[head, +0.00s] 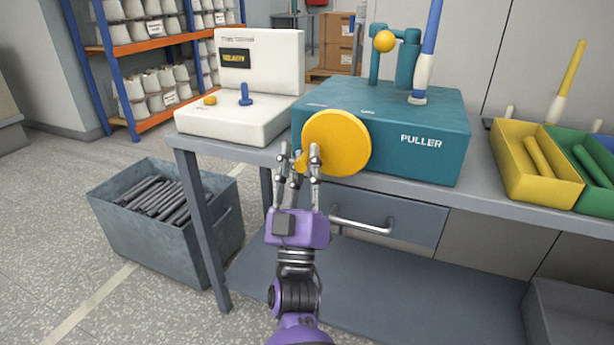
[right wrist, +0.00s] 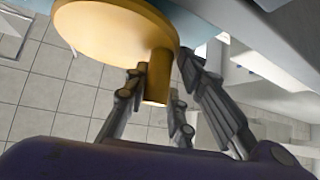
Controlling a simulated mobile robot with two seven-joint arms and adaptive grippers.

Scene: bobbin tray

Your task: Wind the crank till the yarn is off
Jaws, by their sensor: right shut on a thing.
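The teal box marked PULLER (head: 390,130) stands on the bench. A round yellow crank disc (head: 338,142) is on its front; the disc also shows in the right wrist view (right wrist: 110,32). A stub handle (right wrist: 157,80) sticks out of the disc. My right gripper (head: 300,158) is shut on this handle at the disc's left side, with its fingers around it. On top of the box stands a tilted blue bobbin (head: 432,30) with a white band (head: 423,72) low on it. I cannot tell for sure that the white is yarn. My left gripper is out of view.
A white console (head: 245,115) with a small display stands left of the box. A yellow bin (head: 530,165) and a green bin (head: 590,165) stand at the right. A grey crate (head: 165,225) of dark rods is on the floor. A drawer handle (head: 362,226) juts out below.

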